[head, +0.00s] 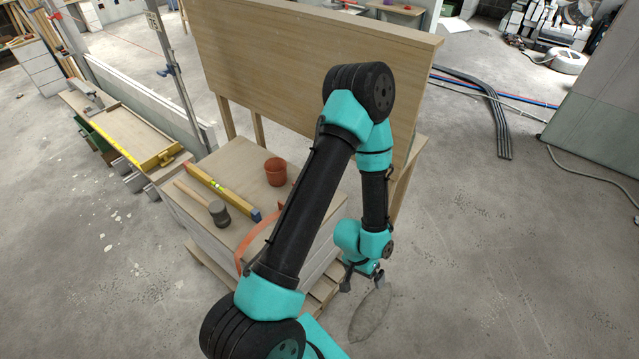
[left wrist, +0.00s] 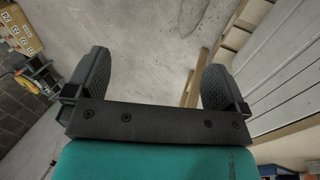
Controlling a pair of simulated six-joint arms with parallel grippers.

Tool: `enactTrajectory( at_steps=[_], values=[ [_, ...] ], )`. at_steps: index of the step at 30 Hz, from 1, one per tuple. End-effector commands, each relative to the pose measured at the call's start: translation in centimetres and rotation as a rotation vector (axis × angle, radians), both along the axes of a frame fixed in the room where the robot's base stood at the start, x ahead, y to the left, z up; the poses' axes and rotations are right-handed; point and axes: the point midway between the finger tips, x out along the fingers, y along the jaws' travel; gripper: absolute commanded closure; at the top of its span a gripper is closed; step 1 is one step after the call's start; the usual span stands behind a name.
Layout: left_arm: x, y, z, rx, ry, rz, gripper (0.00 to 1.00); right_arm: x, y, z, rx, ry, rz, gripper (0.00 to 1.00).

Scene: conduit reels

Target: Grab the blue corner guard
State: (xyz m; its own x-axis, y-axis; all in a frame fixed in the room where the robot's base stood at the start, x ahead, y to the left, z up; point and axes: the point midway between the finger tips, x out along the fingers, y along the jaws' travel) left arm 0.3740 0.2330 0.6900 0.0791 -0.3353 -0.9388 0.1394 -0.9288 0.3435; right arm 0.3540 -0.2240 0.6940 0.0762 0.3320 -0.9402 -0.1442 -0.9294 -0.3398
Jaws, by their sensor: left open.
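A small blue piece (head: 256,214), which may be the blue corner guard, sits at the near end of the yellow level on the light wooden top. I cannot tell whether it is separate from the level. My left gripper (head: 362,279) hangs low beyond the right side of the stack, well apart from the blue piece, with my arm passing between them in the picture. In the left wrist view, its two dark ribbed fingers (left wrist: 156,72) are spread wide with only floor and wood behind them. My right gripper is not in view.
The yellow level (head: 213,184), a mallet (head: 217,212) and a terracotta pot (head: 275,171) stand or lie on the stack's top (head: 237,167). An orange strip (head: 246,245) curves at its near edge. A tall wooden panel (head: 270,55) rises behind. Open concrete floor lies to the right.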

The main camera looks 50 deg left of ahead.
Motion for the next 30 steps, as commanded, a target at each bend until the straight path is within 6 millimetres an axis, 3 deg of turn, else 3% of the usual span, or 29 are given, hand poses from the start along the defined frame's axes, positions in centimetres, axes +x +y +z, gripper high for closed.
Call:
enactTrajectory(
  at_steps=[5,8,11,15,19,21,24,27,30],
  values=[
    [5.9,3.7,-0.5,0.007,-0.023,-0.005,0.00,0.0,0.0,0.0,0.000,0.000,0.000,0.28],
    [10.1,7.5,-0.2,0.026,-0.033,-0.016,0.00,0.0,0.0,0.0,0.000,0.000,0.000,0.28],
    [13.9,12.3,0.6,0.058,-0.035,-0.026,0.00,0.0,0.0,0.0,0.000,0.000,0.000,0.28],
    [18.0,20.3,2.9,0.126,-0.027,-0.032,0.00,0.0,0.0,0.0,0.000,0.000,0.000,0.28],
    [20.3,28.4,6.1,0.202,-0.001,-0.025,0.00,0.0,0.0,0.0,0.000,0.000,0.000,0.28],
    [20.9,32.7,8.0,0.246,0.018,-0.017,0.00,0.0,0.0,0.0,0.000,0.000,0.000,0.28],
    [20.9,37.4,10.5,0.294,0.047,-0.003,0.00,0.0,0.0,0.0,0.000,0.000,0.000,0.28],
    [20.7,40.4,12.3,0.328,0.069,0.007,0.00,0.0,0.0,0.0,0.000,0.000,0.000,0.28],
    [20.6,41.7,13.1,0.341,0.081,0.013,0.00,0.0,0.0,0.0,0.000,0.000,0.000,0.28]
  ],
)
